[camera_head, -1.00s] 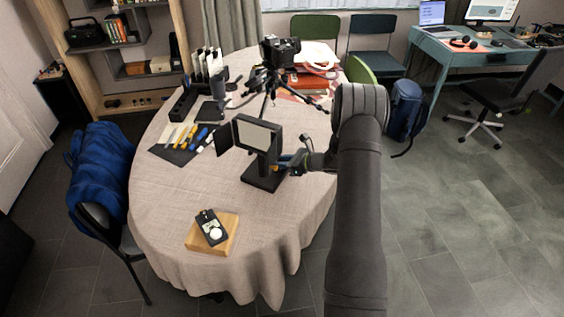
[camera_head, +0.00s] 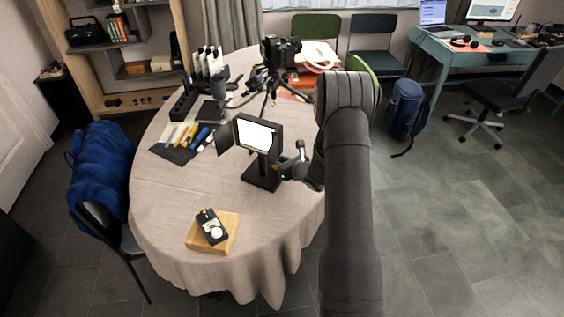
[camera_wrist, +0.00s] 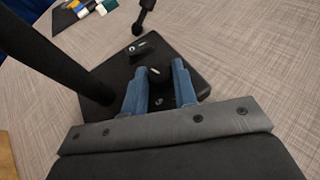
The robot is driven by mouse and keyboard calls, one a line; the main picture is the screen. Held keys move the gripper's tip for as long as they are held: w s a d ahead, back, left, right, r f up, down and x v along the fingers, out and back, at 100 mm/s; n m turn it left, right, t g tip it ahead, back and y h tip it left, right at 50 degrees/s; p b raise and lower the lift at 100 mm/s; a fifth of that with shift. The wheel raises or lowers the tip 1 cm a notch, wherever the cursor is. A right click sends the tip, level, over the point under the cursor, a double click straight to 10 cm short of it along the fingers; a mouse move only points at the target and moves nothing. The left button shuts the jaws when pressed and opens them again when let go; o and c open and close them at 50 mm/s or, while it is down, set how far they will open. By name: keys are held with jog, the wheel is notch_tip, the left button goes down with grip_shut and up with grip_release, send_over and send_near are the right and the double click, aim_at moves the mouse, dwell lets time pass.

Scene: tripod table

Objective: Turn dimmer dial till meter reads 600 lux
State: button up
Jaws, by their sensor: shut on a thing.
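The lamp's panel (camera_head: 256,134) glows bright white on its post, above a black base (camera_head: 259,183) on the round table. The dark dimmer dial (camera_wrist: 157,76) is on the base, between my two blue fingers in the wrist view. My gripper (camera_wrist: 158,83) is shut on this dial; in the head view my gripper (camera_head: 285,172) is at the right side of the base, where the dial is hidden. The light meter (camera_head: 208,222), dark with a pale round sensor, lies on a wooden block (camera_head: 224,242) at the table's front. Its reading is too small to tell.
The lamp's post (camera_wrist: 62,70) rises close to the left of my fingers. A camera on a tripod (camera_head: 280,52) stands behind the lamp. A dark mat with tools (camera_head: 185,140) lies to the left. The cloth between lamp and meter is clear.

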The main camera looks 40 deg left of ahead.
jog(key=shift+s+a+m+t+h, duration=0.15)
jog(key=shift+m+t+h, duration=0.35)
jog(key=shift+m+t, duration=0.9)
jog(key=shift+t, duration=0.1)
jog(key=o, duration=1)
jog(key=v, duration=1.7)
jog(key=shift+r, duration=0.35)
jog(key=shift+s, duration=0.1)
